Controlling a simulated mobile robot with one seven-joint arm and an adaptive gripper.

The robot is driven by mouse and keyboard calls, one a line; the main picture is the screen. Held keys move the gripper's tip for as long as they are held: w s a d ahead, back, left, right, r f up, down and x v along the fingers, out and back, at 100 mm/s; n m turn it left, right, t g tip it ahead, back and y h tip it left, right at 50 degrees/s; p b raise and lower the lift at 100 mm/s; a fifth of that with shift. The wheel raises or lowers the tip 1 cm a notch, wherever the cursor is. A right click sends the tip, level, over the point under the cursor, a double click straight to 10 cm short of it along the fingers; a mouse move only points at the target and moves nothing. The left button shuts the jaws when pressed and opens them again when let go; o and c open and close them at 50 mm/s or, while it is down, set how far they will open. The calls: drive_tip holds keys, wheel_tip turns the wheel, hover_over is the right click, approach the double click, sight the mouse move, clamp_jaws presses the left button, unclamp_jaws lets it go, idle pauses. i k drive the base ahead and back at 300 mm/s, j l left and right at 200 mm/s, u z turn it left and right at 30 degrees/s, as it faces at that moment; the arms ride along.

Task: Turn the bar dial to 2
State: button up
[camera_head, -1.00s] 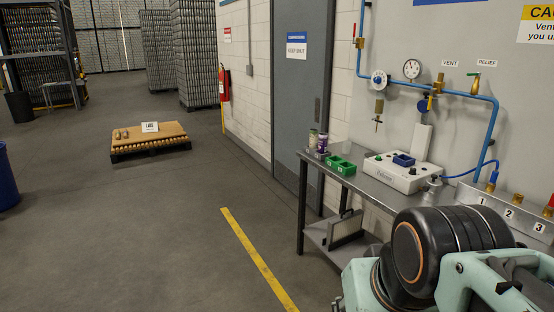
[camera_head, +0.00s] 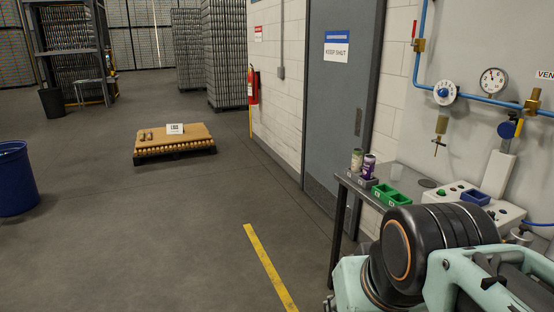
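A round white dial (camera_head: 445,92) with a blue centre sits on the blue pipe on the grey wall panel at the right. It may be the bar dial; its numbers are too small to read. A white pressure gauge (camera_head: 493,80) with a needle is just right of it. My arm fills the lower right in front of the bench, apart from the dial. My gripper is out of view.
The metal bench (camera_head: 404,178) holds two cans (camera_head: 369,166), green trays (camera_head: 388,193) and a white control box (camera_head: 505,210). A grey door (camera_head: 337,100) is left of it. A blue bin (camera_head: 14,180) and loaded pallet (camera_head: 174,142) stand left. The middle floor is clear.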

sight(443, 92)
drive_tip(key=i+l+u, duration=0.2)
drive_tip(key=i, duration=0.95)
drive_tip(key=i+j, duration=0.1)
drive_tip(key=i, duration=1.1)
drive_tip(key=i+z, duration=0.35)
drive_tip(key=z, duration=0.15)
drive_tip(key=i+j+z, duration=0.15)
drive_tip(key=i+z, duration=0.3)
drive_tip(key=k, duration=0.05)
